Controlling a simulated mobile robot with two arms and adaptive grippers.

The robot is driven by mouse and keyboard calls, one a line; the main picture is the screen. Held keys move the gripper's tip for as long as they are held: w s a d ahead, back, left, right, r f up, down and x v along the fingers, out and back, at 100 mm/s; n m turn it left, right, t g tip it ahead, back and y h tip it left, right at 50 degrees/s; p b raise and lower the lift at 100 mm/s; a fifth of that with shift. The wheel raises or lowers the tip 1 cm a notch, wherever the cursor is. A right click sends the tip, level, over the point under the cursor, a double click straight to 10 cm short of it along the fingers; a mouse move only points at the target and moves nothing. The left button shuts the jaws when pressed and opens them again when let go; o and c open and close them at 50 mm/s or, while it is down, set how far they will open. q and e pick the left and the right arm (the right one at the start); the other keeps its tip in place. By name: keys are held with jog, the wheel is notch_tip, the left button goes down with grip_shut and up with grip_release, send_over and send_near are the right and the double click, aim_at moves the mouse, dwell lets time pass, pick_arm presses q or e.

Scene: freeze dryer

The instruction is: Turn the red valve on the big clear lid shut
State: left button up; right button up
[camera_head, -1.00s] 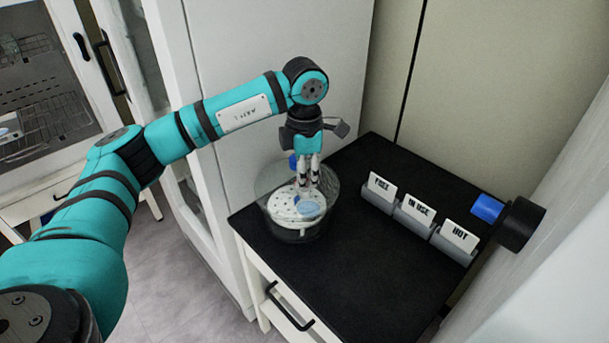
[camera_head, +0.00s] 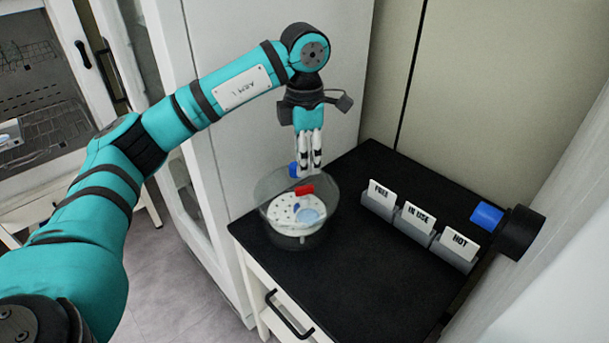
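The big clear lid (camera_head: 264,196) is a see-through round piece on the black-topped table. The red valve (camera_head: 304,190) shows as a short red bar near its upper side, lying roughly left to right in the picture. My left gripper (camera_head: 310,172) points down just above the red valve. Its two pale fingers look slightly apart, with nothing seen between them, and appear clear of the valve. My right gripper is not in view.
A blue knob (camera_head: 293,170) shows at the lid's back edge. Card holders marked FREE (camera_head: 379,198), IN USE (camera_head: 418,219) and HOT (camera_head: 455,250) stand to the right. A black port (camera_head: 521,232) with a blue handle (camera_head: 487,215) juts from the right. The black tabletop (camera_head: 365,270) is clear in front.

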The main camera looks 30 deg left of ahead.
pick_arm(q)
notch_tip(320, 180, up, 5)
dwell(0.8)
